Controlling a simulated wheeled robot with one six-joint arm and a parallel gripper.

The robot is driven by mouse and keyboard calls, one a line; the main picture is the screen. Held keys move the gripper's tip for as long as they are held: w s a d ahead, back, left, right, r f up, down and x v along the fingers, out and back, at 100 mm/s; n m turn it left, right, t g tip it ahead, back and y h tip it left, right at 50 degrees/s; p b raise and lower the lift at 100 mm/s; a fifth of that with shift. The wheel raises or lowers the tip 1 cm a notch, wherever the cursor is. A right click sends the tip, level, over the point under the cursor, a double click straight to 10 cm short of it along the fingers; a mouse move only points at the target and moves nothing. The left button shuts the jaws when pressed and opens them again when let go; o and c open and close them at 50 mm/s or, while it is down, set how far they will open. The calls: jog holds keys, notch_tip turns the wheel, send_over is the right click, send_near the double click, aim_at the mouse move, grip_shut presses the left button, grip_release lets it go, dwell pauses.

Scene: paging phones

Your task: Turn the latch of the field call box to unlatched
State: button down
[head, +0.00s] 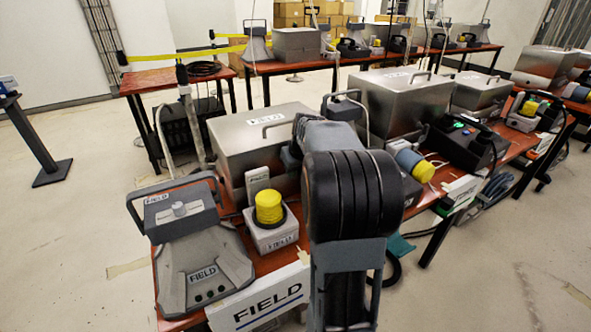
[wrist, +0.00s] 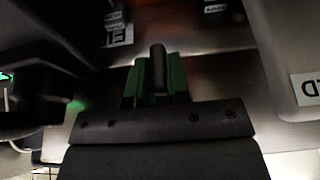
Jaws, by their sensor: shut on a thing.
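The field call box is a steel box (head: 258,150) with a top handle and a small label on its lid, left of my arm in the head view. My arm hides part of its front there, and the latch and my gripper are out of sight behind it. In the wrist view my gripper (wrist: 158,92) has its green-padded fingers closed on both sides of a dark upright bar, which looks like the latch (wrist: 158,62). Behind it is a dim steel face (wrist: 220,75). Small labels (wrist: 215,14) above right are too blurred to read.
A yellow beacon (head: 268,207) on a white base and a grey FIELD unit (head: 195,258) with a knob stand at the table's left. More steel boxes (head: 400,100) and a black phone unit (head: 460,142) stand to the right.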

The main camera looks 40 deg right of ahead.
jog(key=shift+y, duration=0.3)
jog(key=shift+d+y+p, duration=0.2)
jog(key=shift+y+p, duration=0.5)
jog(key=shift+y, duration=0.2)
jog(key=shift+d+f+m+t+y+p, duration=0.1)
jog(key=shift+m+t+y+p, duration=0.2)
jog(key=shift+y, duration=0.7)
jog(key=shift+d+m+t+y+p, duration=0.15)
jog(key=shift+m+t+y, duration=0.2)
jog(key=shift+y, duration=0.65)
jog(key=shift+a+y, duration=0.1)
jog(key=shift+y, duration=0.2)
jog(key=c, duration=1.1)
grip_release()
jog(key=p+v, duration=0.2)
jog(key=v, duration=1.1)
jog(key=shift+s+d+r, duration=0.25)
